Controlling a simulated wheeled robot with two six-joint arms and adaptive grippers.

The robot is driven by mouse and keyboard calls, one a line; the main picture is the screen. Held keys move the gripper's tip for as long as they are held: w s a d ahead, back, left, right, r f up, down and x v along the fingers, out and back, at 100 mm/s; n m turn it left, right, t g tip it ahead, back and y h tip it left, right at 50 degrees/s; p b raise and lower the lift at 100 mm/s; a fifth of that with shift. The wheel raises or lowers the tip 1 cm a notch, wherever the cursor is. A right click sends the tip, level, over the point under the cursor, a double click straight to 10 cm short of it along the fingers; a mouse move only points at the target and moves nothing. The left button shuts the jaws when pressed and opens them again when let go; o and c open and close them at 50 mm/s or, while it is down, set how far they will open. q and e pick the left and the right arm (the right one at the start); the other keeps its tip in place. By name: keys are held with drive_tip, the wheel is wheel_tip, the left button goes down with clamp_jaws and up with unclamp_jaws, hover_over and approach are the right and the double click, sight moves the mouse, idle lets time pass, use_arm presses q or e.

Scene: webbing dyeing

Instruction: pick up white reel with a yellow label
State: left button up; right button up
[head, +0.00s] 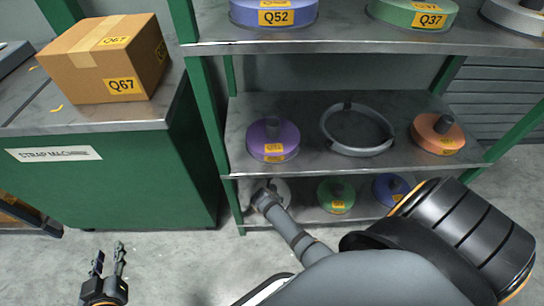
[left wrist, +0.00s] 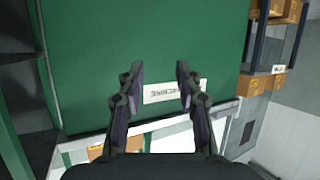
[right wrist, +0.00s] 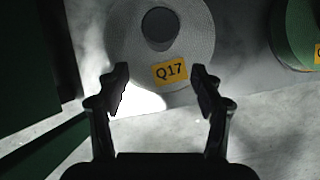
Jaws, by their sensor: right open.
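The white reel (right wrist: 195,38) with a yellow label (right wrist: 169,72) reading Q17 lies on the bottom shelf, close in front of my right gripper (right wrist: 160,88). The gripper is open, its fingers apart, with the label seen between them; I cannot tell whether they touch the reel. In the head view my right arm covers much of the white reel (head: 281,190) at the left end of the bottom shelf. My left gripper (head: 107,258) is open and empty in front of the green strap machine bench; it also shows in the left wrist view (left wrist: 158,80).
A green reel (head: 336,196) and a blue reel (head: 390,188) share the bottom shelf. The middle shelf (head: 310,155) above holds a purple reel (head: 273,140), a grey ring (head: 357,148) and an orange reel (head: 438,135). A green shelf post stands left of the white reel.

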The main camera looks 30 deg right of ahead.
drive_tip(key=shift+w+d+b, duration=0.6)
drive_tip(key=shift+w+b, duration=0.05)
drive_tip(key=shift+w, duration=0.05)
drive_tip(key=shift+w+d+b, duration=0.55)
drive_tip(key=shift+b, duration=0.05)
use_arm(q)
wheel_tip(320, 180, up, 25)
drive_tip(key=m+t+h, duration=0.1)
drive_tip(key=t, duration=1)
drive_tip(key=shift+f+t, duration=0.2)
drive_tip(key=shift+t, duration=0.2)
